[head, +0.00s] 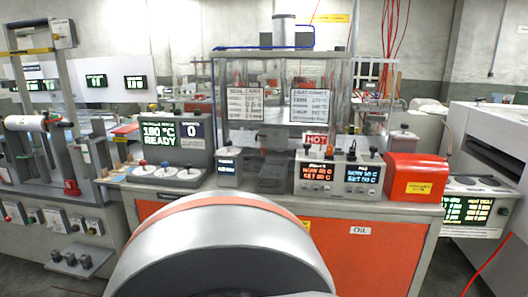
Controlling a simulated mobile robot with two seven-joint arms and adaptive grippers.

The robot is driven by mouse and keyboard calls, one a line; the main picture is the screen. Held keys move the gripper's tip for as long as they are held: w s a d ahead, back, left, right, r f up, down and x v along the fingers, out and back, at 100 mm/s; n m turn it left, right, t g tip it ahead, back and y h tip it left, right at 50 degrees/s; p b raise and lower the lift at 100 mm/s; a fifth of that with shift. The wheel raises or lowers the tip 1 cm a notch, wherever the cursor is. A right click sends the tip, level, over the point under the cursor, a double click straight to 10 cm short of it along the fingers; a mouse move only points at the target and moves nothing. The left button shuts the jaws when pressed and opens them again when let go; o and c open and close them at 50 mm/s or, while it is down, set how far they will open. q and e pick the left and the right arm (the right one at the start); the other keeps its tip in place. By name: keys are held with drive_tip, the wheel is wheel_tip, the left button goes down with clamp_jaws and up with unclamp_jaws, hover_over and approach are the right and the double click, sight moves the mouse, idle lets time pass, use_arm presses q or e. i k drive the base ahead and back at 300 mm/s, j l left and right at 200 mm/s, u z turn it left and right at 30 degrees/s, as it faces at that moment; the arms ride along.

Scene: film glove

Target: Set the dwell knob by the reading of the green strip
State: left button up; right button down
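I cannot make out a green strip with certainty. A display with green text (158,133) reads about "190 °C READY", and a small display beside it (191,131) shows "0". Below them a grey panel (165,176) carries three round white dials with small coloured knobs on top. A small grey box (228,170) with a lit readout and a dark top knob stands to its right. Two grey controller boxes (318,175) (357,177) have lit displays and knobs on top. Which knob is the dwell knob is not legible. Neither gripper is in view.
The bench has an orange front (345,255). A clear-walled enclosure with two white charts (244,104) (311,105) stands behind, with a red HOT sign (316,140). A red box (414,177) sits at right. A large white rounded shape (220,250) blocks the near centre.

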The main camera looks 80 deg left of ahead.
sight(164, 164)
drive_tip(key=k+j+u, duration=0.15)
drive_tip(key=j+u, duration=0.25)
drive_tip(key=k+j+u, duration=0.1)
drive_tip(key=j+u, duration=0.65)
drive_tip(key=j, duration=0.55)
drive_tip(key=j+u, duration=0.15)
drive_tip(key=j, duration=0.85)
drive_tip(key=k, duration=0.05)
